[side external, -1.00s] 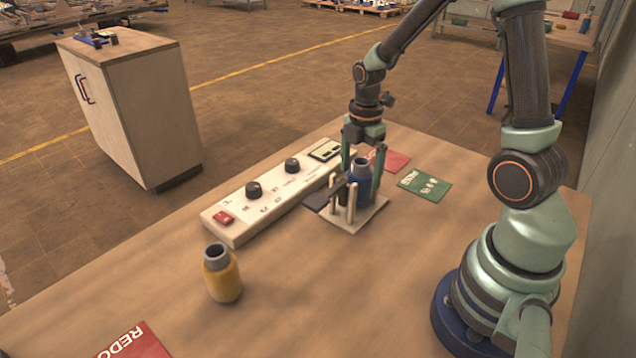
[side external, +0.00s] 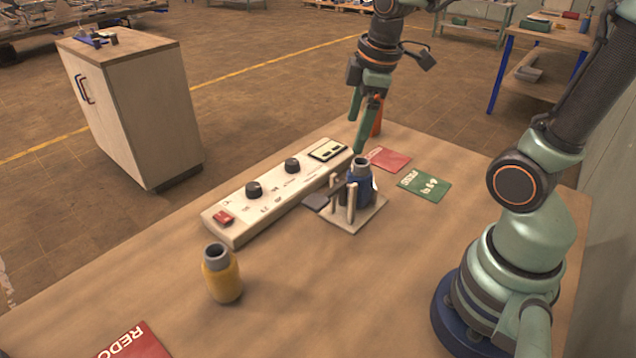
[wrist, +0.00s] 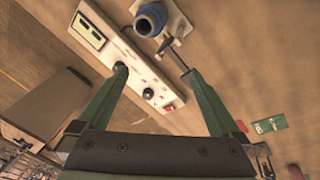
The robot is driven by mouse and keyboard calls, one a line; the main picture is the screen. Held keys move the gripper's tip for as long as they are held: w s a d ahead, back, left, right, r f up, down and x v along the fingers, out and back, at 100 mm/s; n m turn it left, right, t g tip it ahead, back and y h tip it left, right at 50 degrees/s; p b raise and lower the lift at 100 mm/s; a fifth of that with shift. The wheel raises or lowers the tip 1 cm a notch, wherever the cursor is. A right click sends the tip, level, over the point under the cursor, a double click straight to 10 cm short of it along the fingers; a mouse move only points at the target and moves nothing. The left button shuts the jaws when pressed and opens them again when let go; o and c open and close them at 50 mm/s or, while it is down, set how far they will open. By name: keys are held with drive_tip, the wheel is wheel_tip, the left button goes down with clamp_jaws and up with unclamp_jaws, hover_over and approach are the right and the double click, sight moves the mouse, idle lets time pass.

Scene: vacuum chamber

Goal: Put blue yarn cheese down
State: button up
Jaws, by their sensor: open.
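The blue thing fitting the task's blue yarn cheese looks like a small bottle with a grey open neck (side external: 361,190). It stands upright on a small plate with several pale pegs (side external: 367,217). The wrist view shows the blue piece (wrist: 150,20) at the top, beyond my fingers. My gripper (side external: 357,135) is open and empty, above and behind the blue piece, apart from it. In the wrist view both fingers of my gripper (wrist: 153,73) are spread with nothing between them. The pegs partly hide the lower side of the blue piece.
A control box with knobs (side external: 275,190) lies left of the peg plate. A yellow bottle (side external: 222,277) stands front left. Red (side external: 388,159) and green (side external: 425,186) cards lie flat behind. An orange thing (side external: 377,120) shows behind my gripper. The front middle of the table is clear.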

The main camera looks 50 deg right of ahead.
drive_tip(key=s+a+r+m+t, duration=0.2)
drive_tip(key=a+m, duration=0.3)
drive_tip(key=m, duration=0.3)
drive_tip(key=shift+s+r+m+t, duration=0.3)
drive_tip(key=shift+s+r+t, duration=0.1)
drive_tip(key=shift+s+r, duration=0.25)
